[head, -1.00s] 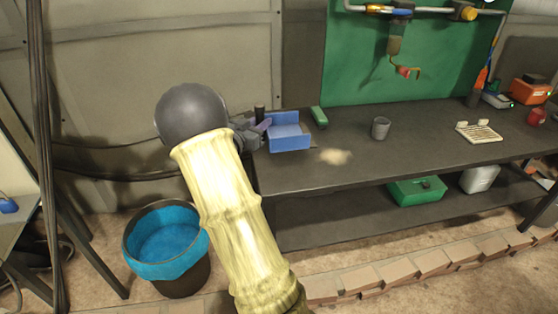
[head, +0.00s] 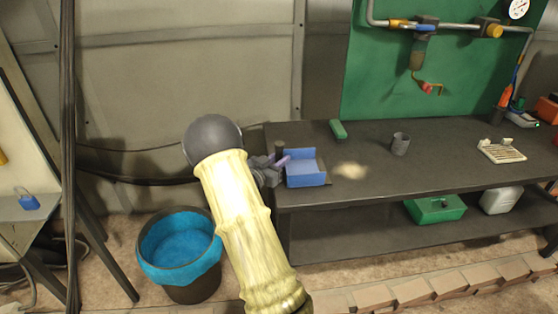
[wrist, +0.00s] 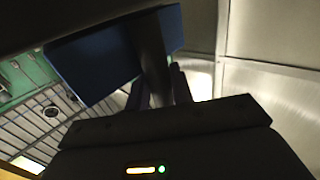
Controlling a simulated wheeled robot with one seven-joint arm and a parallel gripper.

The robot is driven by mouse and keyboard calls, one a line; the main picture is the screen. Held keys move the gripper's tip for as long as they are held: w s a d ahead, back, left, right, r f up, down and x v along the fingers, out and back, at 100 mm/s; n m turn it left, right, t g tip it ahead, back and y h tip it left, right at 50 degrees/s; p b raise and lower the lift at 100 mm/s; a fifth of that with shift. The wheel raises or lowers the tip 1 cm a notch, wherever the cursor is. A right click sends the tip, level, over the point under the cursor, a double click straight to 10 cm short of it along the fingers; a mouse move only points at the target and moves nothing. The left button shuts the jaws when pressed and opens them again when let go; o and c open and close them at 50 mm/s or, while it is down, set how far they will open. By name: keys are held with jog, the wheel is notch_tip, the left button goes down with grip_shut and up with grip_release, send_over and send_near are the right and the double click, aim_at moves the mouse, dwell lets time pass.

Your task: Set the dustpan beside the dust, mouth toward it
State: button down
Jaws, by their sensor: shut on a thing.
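Whether the pan's underside touches the bench top is hard to tell. In the wrist view the blue pan (wrist: 95,60) and its dark handle (wrist: 153,60) show, with the handle between my fingers (wrist: 160,88).
A green block-like object (head: 338,129) lies behind the dustpan on the bench (head: 430,160). A grey cup (head: 400,144) and a pale slatted rack (head: 501,151) stand to the right. A blue-lined bin (head: 180,240) stands on the floor below left.

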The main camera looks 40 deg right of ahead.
jog(key=shift+f, duration=0.2)
jog(key=c, duration=1.6)
grip_release()
jog(key=shift+f, duration=0.1)
jog(key=shift+c, duration=0.2)
jog(key=o, duration=0.4)
jog(key=shift+o, duration=0.2)
jog(key=shift+s+r, duration=0.1)
jog(key=shift+r, duration=0.15)
jog(key=b+v, duration=0.1)
jog(key=v, duration=1.1)
jog(key=shift+f, duration=0.1)
jog(key=shift+a, duration=0.1)
